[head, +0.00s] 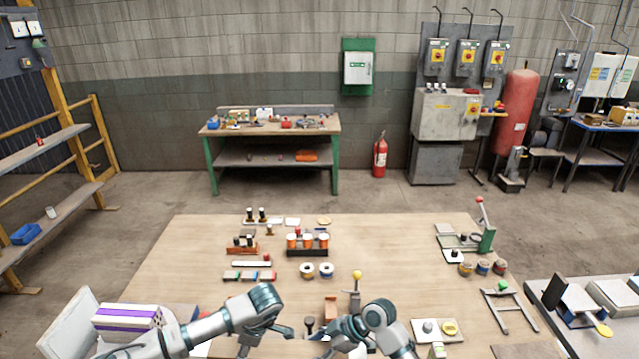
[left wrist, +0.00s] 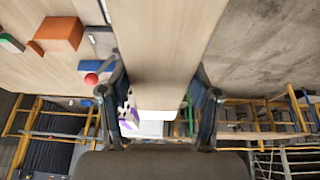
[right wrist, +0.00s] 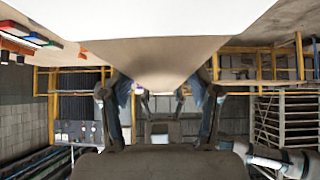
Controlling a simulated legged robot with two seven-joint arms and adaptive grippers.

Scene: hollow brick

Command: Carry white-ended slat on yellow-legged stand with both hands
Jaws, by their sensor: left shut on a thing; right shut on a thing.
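My left gripper (head: 268,334) is at the near edge of the table in the head view. In the left wrist view its fingers are shut on the slat, a pale wooden board (left wrist: 160,60) with a white end (left wrist: 157,116). My right gripper (head: 338,333) is to the right of it in the head view. In the right wrist view its fingers close around a pale, tapering surface (right wrist: 165,72), which seems to be the same slat. The slat's full length is not clear in the head view. I cannot make out the yellow-legged stand for sure.
A purple-striped box (head: 127,317) is at lower left. The table's middle right is clear.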

